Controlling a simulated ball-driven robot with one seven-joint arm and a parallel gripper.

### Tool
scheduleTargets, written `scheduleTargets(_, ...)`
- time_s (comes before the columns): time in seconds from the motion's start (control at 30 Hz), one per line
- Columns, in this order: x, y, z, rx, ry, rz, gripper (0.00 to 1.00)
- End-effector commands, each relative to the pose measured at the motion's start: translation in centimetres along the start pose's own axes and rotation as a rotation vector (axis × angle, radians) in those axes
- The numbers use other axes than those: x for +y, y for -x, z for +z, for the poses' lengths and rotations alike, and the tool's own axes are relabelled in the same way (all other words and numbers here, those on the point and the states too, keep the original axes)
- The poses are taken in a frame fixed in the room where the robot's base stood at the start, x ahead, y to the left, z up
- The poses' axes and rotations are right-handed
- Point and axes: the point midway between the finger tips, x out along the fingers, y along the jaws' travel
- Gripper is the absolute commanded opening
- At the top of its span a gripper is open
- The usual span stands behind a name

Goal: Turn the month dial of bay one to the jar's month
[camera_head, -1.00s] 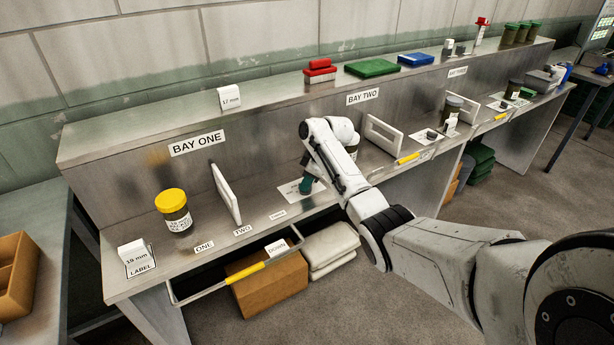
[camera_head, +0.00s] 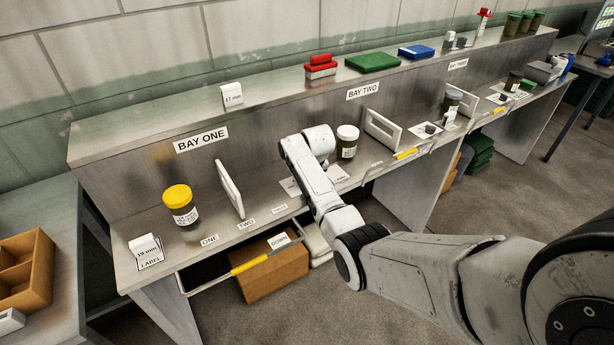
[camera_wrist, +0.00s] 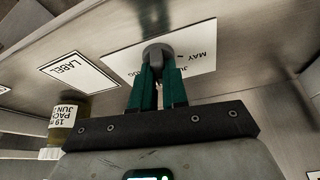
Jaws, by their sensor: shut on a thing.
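My gripper (camera_wrist: 157,80) has its green fingers shut on the dark grey dial knob (camera_wrist: 158,50) in the wrist view. The knob stands on a white month card (camera_wrist: 198,52), where MAY, JU(?) and AUG show upside down; the pointer's setting is unclear. In the head view my arm hides the knob, and part of the card (camera_head: 288,187) shows. A yellow-lidded jar (camera_head: 181,205) stands below the BAY ONE sign (camera_head: 201,140); its label is too small to read. A white-lidded jar (camera_head: 347,142) stands right of my arm. A jar (camera_wrist: 68,120) in the wrist view reads "19 m", "PAC", "JUN".
An upright white divider (camera_head: 230,188) stands between the yellow-lidded jar and my arm. A 19 mm block (camera_head: 146,249) sits at the left end. An open drawer with a yellow handle (camera_head: 249,264) juts out below. Another divider (camera_head: 382,132) stands right.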

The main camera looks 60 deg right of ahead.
Motion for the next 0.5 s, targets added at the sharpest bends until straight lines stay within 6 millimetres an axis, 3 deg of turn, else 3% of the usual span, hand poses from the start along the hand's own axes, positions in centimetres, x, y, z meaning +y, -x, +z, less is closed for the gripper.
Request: scheduleTargets(0.5, -0.13, 0.04, -0.08, 0.001, -0.154, 0.063, 0.00)
